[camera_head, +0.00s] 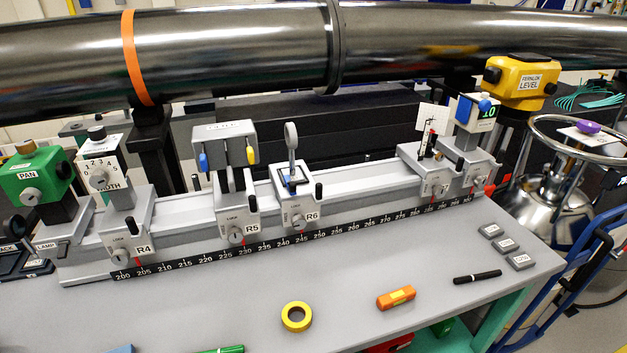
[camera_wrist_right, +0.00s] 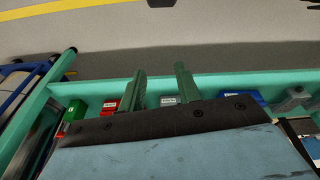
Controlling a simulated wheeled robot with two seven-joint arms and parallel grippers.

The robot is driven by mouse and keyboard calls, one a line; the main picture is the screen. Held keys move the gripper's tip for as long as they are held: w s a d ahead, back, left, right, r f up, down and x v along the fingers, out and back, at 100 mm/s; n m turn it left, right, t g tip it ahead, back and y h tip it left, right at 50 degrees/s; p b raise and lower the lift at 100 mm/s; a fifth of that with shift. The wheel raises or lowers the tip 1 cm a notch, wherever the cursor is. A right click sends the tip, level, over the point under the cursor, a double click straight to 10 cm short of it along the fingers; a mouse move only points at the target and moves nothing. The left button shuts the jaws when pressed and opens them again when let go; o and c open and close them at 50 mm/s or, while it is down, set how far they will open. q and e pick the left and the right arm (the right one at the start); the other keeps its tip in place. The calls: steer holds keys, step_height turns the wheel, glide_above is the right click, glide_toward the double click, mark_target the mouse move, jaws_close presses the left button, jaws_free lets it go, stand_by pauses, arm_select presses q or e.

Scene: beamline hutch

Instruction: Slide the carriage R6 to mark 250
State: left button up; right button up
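The carriage R6 (camera_head: 297,206) sits on the grey rail in the head view, carrying a small stage with an upright round-headed piece. Its red pointer is near 245 on the black scale (camera_head: 265,246). Mark 250 (camera_head: 320,236) lies just to the right of the carriage, uncovered. A black lever stands at its right side and a knob is on its front. My right gripper (camera_wrist_right: 161,78) shows in the right wrist view as two green fingers, apart with nothing between them. It is not in the head view. My left gripper is in neither view.
Carriage R5 (camera_head: 238,218) stands close left of R6; R4 (camera_head: 128,236) is further left. The rail right of R6 is clear up to another carriage (camera_head: 430,178). Yellow tape (camera_head: 297,317), an orange tool (camera_head: 396,298) and a black pen (camera_head: 477,277) lie on the tabletop. A dark pipe (camera_head: 230,55) runs behind.

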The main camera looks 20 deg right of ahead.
mark_target(321, 189)
steer(key=w+a+r+t+p, duration=0.15)
steer(key=w+r, duration=0.45)
steer(key=r, duration=0.6)
steer(key=w+r+t+p, duration=0.15)
steer(key=w+r, duration=0.35)
steer(key=r, duration=0.6)
steer(key=w+a+r+t, duration=0.15)
steer(key=w+r, duration=0.45)
steer(key=r, duration=0.6)
steer(key=w+r+t+y, duration=0.4)
steer(key=w+r+t, duration=0.6)
steer(key=w+r, duration=0.55)
steer(key=x, duration=0.9)
steer(key=f+x, duration=0.1)
steer(key=x, duration=0.4)
steer(key=shift+w+d, duration=0.2)
steer(key=shift+w, duration=0.05)
jaws_close()
